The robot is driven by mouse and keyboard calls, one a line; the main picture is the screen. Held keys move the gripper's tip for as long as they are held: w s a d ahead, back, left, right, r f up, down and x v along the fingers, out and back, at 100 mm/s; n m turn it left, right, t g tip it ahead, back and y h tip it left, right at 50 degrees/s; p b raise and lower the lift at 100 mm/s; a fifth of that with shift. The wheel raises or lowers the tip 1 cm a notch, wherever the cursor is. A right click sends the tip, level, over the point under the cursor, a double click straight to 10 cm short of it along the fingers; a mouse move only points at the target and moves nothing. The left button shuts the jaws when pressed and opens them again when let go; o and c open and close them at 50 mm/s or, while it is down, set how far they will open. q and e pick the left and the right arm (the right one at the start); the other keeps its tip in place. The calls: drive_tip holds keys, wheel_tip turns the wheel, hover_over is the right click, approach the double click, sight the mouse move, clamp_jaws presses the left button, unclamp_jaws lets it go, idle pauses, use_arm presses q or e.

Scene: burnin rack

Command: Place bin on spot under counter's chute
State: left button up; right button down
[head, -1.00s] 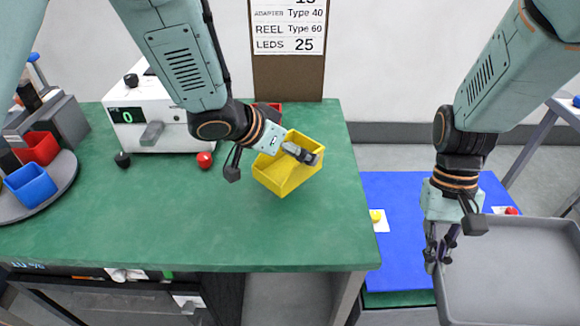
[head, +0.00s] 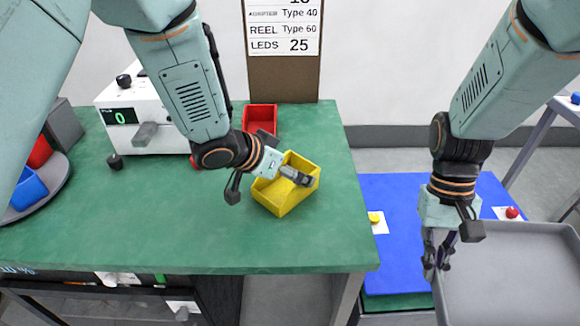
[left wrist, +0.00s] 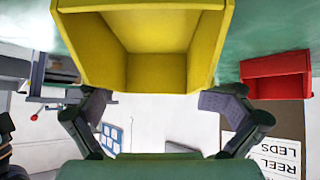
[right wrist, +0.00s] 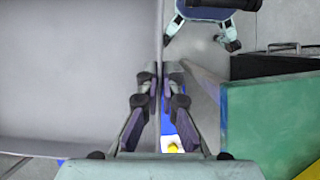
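I cannot tell if the bin touches the bench. The white counter (head: 150,105) with a "0" display stands at the back left; a grey chute-like part (head: 145,133) juts from its front. No marked spot shows; my left arm hides part of the counter. My right gripper (head: 436,262) is shut on the grey tray's rim.
A red bin (head: 260,117) stands behind the yellow bin. A round grey turntable (head: 55,180) with blue and red bins is at the left. The grey tray (head: 510,265) is at the right, by a blue mat (head: 400,240). The front middle of the bench is clear.

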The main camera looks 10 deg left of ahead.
use_arm(q)
drive_tip(key=shift+a, duration=0.2)
use_arm(e)
drive_tip(key=shift+a, duration=0.2)
use_arm(q)
drive_tip(key=shift+a+r, duration=0.1)
drive_tip(key=shift+r, duration=0.2)
use_arm(e)
drive_tip(key=shift+w+d+r+p, duration=0.1)
drive_tip(key=shift+d+r+p, duration=0.05)
drive_tip(key=shift+r+p, duration=1.15)
use_arm(q)
drive_tip(key=v, duration=1.1)
drive_tip(key=shift+s+r, duration=0.15)
drive_tip(key=shift+r, duration=0.1)
